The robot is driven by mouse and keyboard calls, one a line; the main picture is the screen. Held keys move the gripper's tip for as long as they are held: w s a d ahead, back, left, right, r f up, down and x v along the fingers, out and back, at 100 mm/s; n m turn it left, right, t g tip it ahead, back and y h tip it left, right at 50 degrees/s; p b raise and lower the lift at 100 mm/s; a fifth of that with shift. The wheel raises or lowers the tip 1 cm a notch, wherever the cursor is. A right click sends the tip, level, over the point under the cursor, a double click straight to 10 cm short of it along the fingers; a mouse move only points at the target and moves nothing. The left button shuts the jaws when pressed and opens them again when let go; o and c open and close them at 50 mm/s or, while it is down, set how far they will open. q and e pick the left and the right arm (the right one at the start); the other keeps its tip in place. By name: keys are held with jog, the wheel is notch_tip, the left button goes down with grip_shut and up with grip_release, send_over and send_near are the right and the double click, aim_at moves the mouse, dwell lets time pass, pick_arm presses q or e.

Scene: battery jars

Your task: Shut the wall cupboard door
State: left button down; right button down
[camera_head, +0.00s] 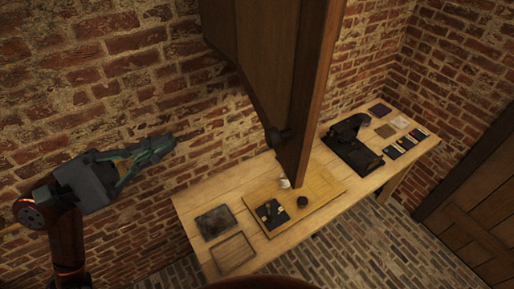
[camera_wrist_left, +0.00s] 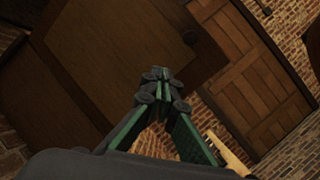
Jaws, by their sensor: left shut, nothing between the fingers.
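The wall cupboard (camera_head: 222,30) is dark wood and hangs on the brick wall at the top of the head view. Its door (camera_head: 312,75) stands open, swung out from the wall and seen nearly edge-on, with a dark round knob (camera_head: 277,138) near its lower end. My left gripper (camera_head: 172,140) is shut and empty, left of the cupboard and lower than it in the picture, apart from the door. In the left wrist view the shut fingertips (camera_wrist_left: 156,74) show in front of dark wood panels (camera_wrist_left: 110,45), probably the cupboard. My right gripper is not in view.
A wooden table (camera_head: 190,205) stands along the wall below the cupboard. It holds a board (camera_head: 325,190), dark plates (camera_head: 215,222), a black device (camera_head: 352,148) and several small flat pieces. A plank door (camera_head: 480,210) is at right.

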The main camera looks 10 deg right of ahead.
pick_arm(q)
jog(key=s+d+f+m+y, duration=0.2)
jog(key=s+d+m+y, duration=0.1)
jog(key=m, duration=0.2)
jog(key=m+y+p, duration=0.1)
jog(key=p, duration=0.5)
send_near(280, 149)
jog(key=d, duration=0.6)
jog(key=shift+w+r, duration=0.2)
jog(key=shift+d+f, duration=0.1)
jog(key=shift+d, duration=0.35)
